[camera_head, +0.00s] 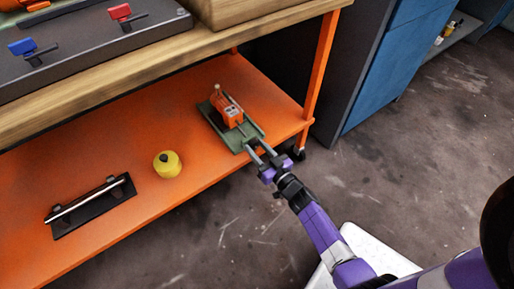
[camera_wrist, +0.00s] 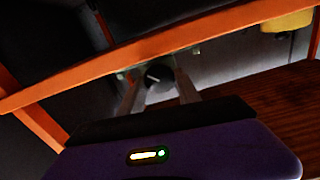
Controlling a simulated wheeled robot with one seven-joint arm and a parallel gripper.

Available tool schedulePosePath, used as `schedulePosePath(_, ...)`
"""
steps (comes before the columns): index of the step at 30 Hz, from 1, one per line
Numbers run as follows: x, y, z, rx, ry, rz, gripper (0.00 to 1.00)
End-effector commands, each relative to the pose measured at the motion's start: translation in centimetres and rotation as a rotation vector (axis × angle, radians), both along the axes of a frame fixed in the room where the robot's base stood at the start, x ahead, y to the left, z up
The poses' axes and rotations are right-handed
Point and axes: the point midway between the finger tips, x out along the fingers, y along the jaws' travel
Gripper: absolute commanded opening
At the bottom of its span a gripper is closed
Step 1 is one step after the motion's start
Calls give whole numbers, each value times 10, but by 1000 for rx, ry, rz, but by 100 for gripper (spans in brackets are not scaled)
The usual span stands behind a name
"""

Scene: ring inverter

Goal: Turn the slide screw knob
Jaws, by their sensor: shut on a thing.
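The slide screw device is a green base (camera_head: 217,121) with an orange block (camera_head: 231,112) on it, on the orange lower shelf near its right end. The round black knob (camera_wrist: 158,78) with a pale line across its face shows in the wrist view. My gripper (camera_head: 252,148) reaches the near end of the green base from the front right. In the wrist view its two grey fingers (camera_wrist: 159,88) stand on either side of the knob and are shut on it. The knob is too small to make out in the head view.
The orange shelf (camera_head: 130,215) also holds a yellow can (camera_head: 167,165) and a black plate with a silver bar (camera_head: 90,205). An orange table leg (camera_head: 322,70) stands right of the device. The wooden tabletop (camera_head: 120,95) overhangs the shelf. Bare floor (camera_head: 400,170) lies to the right.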

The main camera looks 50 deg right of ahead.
Motion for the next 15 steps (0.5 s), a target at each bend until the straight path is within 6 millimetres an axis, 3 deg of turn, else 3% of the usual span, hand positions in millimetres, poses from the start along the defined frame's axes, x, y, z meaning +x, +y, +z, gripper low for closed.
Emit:
schedulePosePath(8,0,1,-1,-85,24,1,0)
schedulePosePath(15,0,2,-1,-264,76,1,0)
